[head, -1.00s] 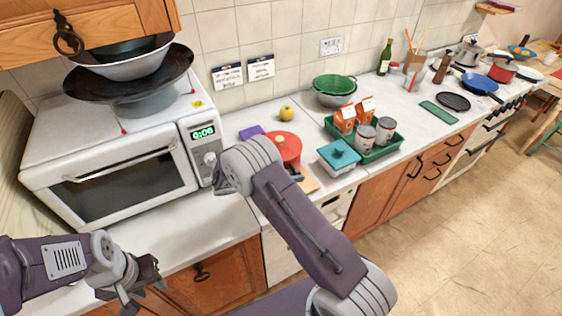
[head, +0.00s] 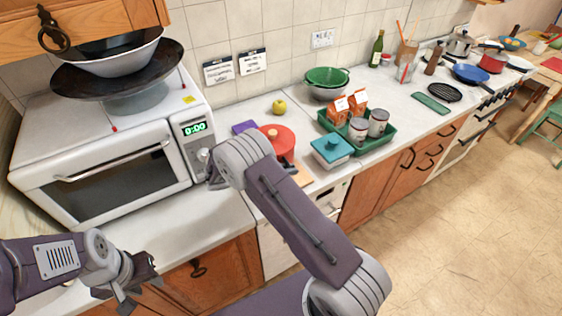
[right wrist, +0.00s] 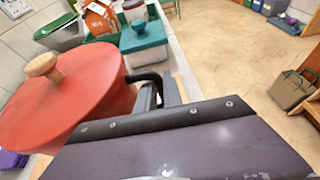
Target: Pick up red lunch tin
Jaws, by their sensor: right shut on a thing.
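The red lunch tin (head: 280,139) is round, with a red lid and a wooden knob, and is upright on the counter right of the microwave. In the right wrist view the tin (right wrist: 62,98) fills the left side, and its black handle (right wrist: 146,78) sticks out towards my right gripper (right wrist: 156,96). That gripper is shut on the handle. In the head view my right forearm hides most of this gripper and part of the tin. My left gripper (head: 128,287) is low at the left, in front of the counter, apart from the tin; its jaw gap is unclear.
A purple box (head: 243,127) and a yellow apple (head: 279,107) sit behind the tin. A teal-lidded container (head: 332,150) and a green tray (head: 378,143) with cartons and cans stand to its right. The microwave (head: 118,176) reads 0:00. A wooden board (head: 302,176) lies in front.

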